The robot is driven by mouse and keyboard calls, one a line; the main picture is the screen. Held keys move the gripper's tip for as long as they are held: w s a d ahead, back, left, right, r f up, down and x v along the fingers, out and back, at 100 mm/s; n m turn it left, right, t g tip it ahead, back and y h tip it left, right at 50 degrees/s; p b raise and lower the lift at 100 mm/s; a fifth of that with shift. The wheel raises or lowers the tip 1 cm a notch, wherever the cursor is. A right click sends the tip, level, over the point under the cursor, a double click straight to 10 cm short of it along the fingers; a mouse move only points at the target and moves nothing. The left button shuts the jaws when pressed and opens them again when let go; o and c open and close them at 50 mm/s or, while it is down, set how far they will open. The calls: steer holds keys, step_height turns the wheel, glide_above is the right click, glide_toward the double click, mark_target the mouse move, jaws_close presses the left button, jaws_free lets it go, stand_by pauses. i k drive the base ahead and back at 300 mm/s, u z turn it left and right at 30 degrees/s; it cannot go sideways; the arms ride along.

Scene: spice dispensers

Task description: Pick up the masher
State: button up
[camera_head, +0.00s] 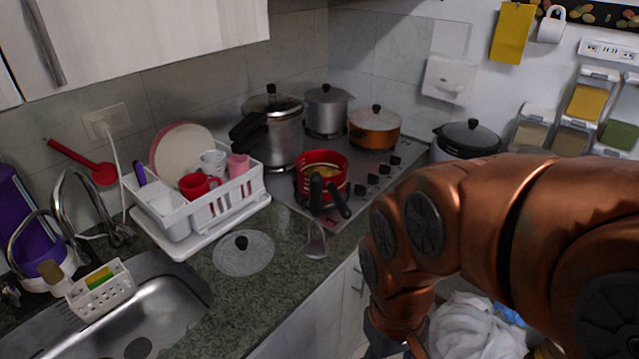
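A metal utensil (316,241) with a flat grey head lies on the counter just in front of the stove. It may be the masher, but its shape is too small to be sure. Black handles by the red pan cover the part above it. My copper arm fills the right side and bends down at the bottom centre. Only a dark grey part of my gripper (380,343) shows at the bottom edge, below and to the right of the utensil and apart from it. My fingertips are out of the picture.
The red pan (322,168) stands on the stove (372,195) with several pots behind it. A glass lid (243,254) lies left of the utensil. A white dish rack (200,205) and the sink (150,318) are further left. Bare counter (275,290) lies in front.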

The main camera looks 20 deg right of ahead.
mark_target(314, 250)
steer(key=z, duration=1.3)
steer(key=k, duration=1.15)
steer(key=u, duration=1.8)
steer(key=i, duration=0.5)
steer(key=u, duration=0.05)
